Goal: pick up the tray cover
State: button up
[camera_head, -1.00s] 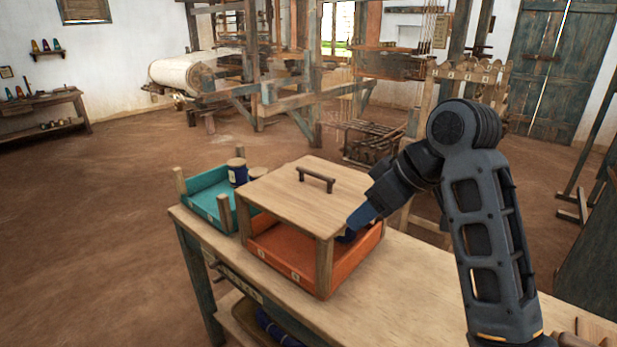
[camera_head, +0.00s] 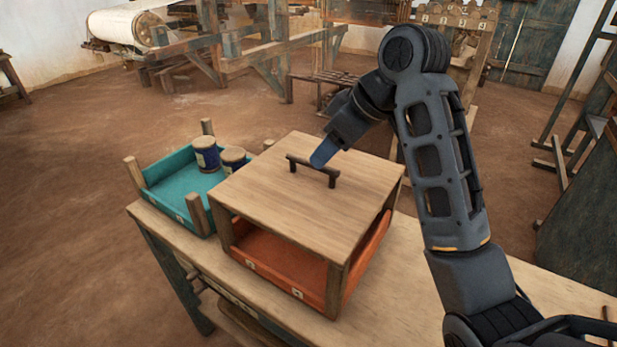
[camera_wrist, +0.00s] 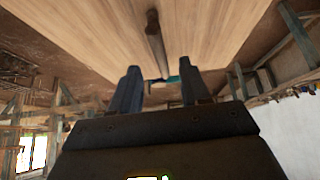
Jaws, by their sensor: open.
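The tray cover (camera_head: 295,200) is a pale wooden board with a dark bar handle (camera_head: 313,171) on top. It sits on corner posts over an orange tray (camera_head: 278,266) on the table. My gripper (camera_head: 320,160) is at the handle's right part in the head view, and a blue finger overlaps the handle there. In the wrist view, the handle (camera_wrist: 155,40) runs toward the gap between my two open fingers (camera_wrist: 157,80). The cover (camera_wrist: 85,35) fills the top of that view. I cannot tell whether a finger touches the handle.
A teal tray (camera_head: 165,175) with corner posts holds blue spools (camera_head: 206,154) left of the cover. The table top (camera_head: 395,300) is bare at the front right. Looms (camera_head: 235,45) stand behind across open floor (camera_head: 70,220).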

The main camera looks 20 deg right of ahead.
aim_at(312, 175)
jog(key=shift+p+x, duration=0.4)
jog(key=shift+x, duration=2.75)
jog(key=shift+w+a+r, duration=0.1)
jog(key=shift+r, duration=0.05)
grip_shut()
